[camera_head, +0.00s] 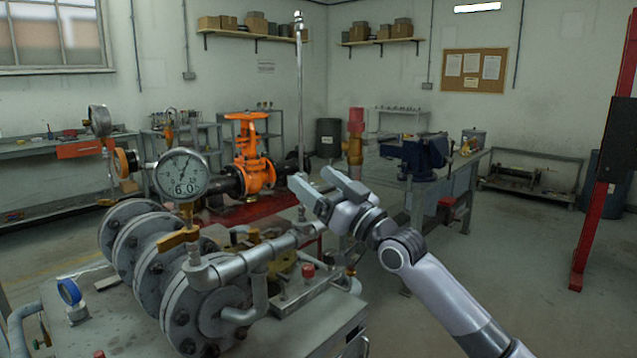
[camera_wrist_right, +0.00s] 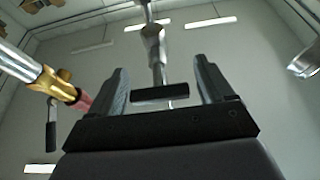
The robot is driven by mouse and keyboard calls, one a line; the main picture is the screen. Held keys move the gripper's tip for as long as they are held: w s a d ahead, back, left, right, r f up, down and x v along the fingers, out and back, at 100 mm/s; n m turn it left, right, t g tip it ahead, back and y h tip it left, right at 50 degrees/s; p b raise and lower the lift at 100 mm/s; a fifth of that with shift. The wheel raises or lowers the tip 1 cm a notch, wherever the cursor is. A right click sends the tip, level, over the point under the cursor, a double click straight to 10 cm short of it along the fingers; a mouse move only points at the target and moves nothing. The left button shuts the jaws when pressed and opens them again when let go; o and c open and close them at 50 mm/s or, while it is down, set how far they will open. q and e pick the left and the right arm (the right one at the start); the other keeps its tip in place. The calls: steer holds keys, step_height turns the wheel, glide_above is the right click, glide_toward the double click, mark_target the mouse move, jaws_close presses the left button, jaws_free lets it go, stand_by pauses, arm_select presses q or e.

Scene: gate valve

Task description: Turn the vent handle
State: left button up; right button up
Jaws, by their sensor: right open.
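My right gripper (camera_head: 318,184) is open, pointing left, beside a tall thin vertical pipe (camera_head: 300,90) in the head view. In the right wrist view, my open right gripper (camera_wrist_right: 163,80) has its two fingers apart. A metal stem (camera_wrist_right: 154,45) with a dark bar (camera_wrist_right: 160,92) across its lower end shows between them; I cannot tell whether this bar is the vent handle or whether anything touches it. A brass lever (camera_head: 179,238) sits on the pipework below the pressure gauge (camera_head: 183,174). My left gripper is not in view.
The flanged pipe assembly (camera_head: 190,290) fills the lower left. An orange gate valve (camera_head: 252,160) stands behind it. A brass fitting with a red top (camera_head: 355,122) stands behind my right gripper.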

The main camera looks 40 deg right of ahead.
steer(key=c, duration=1)
